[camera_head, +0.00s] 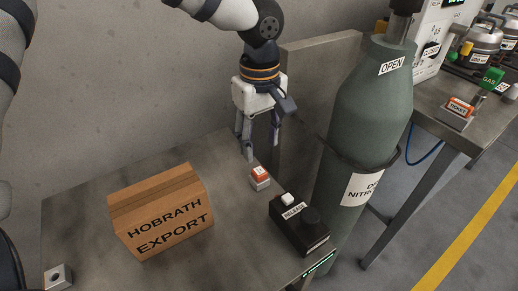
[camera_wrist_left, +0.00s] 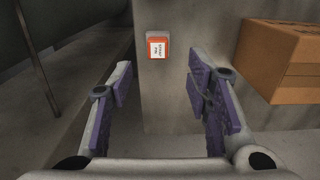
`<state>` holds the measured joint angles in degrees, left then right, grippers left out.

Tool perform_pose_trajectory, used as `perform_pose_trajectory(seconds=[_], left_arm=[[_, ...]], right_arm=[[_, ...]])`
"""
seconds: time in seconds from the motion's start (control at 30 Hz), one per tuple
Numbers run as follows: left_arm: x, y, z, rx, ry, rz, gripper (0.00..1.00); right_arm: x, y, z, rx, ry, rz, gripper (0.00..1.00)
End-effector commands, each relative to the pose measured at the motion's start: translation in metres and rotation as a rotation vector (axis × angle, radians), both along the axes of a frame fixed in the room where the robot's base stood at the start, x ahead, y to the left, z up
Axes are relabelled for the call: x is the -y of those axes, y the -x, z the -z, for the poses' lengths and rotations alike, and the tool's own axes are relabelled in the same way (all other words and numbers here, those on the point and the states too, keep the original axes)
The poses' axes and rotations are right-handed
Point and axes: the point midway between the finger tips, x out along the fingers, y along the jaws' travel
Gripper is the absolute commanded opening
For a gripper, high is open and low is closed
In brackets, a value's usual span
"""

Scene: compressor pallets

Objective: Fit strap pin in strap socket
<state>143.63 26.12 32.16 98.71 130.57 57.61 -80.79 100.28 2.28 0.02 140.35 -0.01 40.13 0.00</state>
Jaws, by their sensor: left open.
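The strap pin (camera_head: 260,178) is a small orange-topped block with a pale base and a white label, on the grey table. It also shows in the left wrist view (camera_wrist_left: 157,47), ahead of the fingertips and roughly between their lines. My left gripper (camera_head: 261,148) points down just behind the pin, open and empty, its fingers apart from it. Its fingers also show in the left wrist view (camera_wrist_left: 160,88). A small metal block with a dark hole (camera_head: 58,277) stands at the table's lower left; it may be the strap socket, but I read no label on it. My right gripper is not seen.
A cardboard box (camera_head: 165,215) stands left of the pin. A black box with a white button (camera_head: 298,226) stands to its right. A tall green cylinder (camera_head: 365,120) stands beyond the table's right edge, and an upright panel (camera_head: 318,75) behind. The table's back left is clear.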

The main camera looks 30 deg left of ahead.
Motion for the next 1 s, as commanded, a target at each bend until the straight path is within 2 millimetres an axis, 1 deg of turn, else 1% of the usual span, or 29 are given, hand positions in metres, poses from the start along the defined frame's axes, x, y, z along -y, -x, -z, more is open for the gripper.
perform_pose_trajectory(seconds=[0.43,0.53,0.67,0.9,1.0], left_arm=[[0.0,0.0,0.0,0.001,-0.001,0.001,0.45],[0.0,0.0,0.004,-0.003,-0.002,0.0,0.45],[0.0,0.001,0.021,-0.008,-0.002,0.0,0.45],[0.0,0.001,0.059,-0.008,-0.001,0.001,0.45],[0.0,0.001,0.071,-0.006,0.0,0.0,0.45]], right_arm=[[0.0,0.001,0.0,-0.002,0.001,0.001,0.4],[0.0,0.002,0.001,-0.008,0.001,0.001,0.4],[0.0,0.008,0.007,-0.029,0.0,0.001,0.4],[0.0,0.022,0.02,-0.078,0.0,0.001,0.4],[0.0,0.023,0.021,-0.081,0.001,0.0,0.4]])
